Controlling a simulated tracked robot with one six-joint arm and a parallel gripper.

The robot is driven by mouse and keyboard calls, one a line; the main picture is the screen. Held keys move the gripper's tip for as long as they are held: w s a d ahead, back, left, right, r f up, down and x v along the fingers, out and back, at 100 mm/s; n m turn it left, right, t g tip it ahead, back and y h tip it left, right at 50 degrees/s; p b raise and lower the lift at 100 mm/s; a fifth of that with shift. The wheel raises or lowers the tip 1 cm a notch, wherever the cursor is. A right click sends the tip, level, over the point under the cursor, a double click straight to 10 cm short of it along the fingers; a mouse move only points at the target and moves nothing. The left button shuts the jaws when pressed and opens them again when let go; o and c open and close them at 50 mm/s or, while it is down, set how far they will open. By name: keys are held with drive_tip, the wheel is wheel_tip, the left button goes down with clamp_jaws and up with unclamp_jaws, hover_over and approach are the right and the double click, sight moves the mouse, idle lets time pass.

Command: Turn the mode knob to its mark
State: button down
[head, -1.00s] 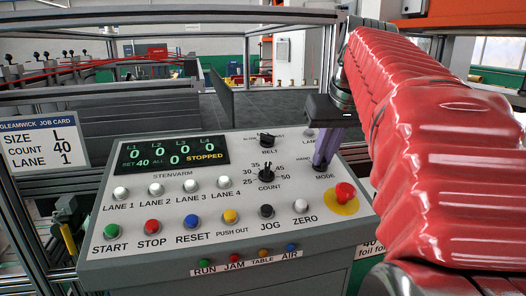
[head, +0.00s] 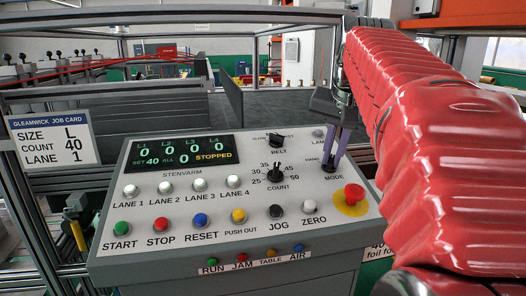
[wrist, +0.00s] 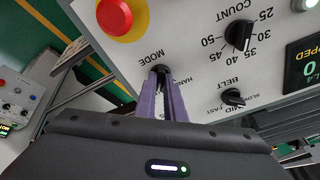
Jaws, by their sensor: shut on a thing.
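The mode knob (wrist: 160,70) is a small black knob at the right of the sloping grey control panel (head: 150,220), with its MODE label beside it. My gripper (head: 333,164) reaches down onto it from above, and its purple fingers are shut on the knob. In the wrist view my gripper (wrist: 160,75) has one finger on each side of the knob, which is mostly hidden between the tips. The HAND lettering shows partly beside the fingers. The knob's pointer and its mark cannot be made out.
A red mushroom button (head: 354,193) on a yellow disc sits close to the mode knob. The count knob (head: 275,174) and belt knob (head: 277,142) are to the left. The display (head: 184,149) reads STOPPED. A job card (head: 38,140) hangs at the left.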

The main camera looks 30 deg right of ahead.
drive_tip(key=c, duration=1.8)
unclamp_jaws()
drive_tip(key=shift+c, duration=0.2)
drive_tip(key=shift+r, duration=0.1)
drive_tip(key=v, duration=1.3)
drive_tip(key=shift+s+r, duration=0.2)
drive_tip(key=shift+s, duration=0.05)
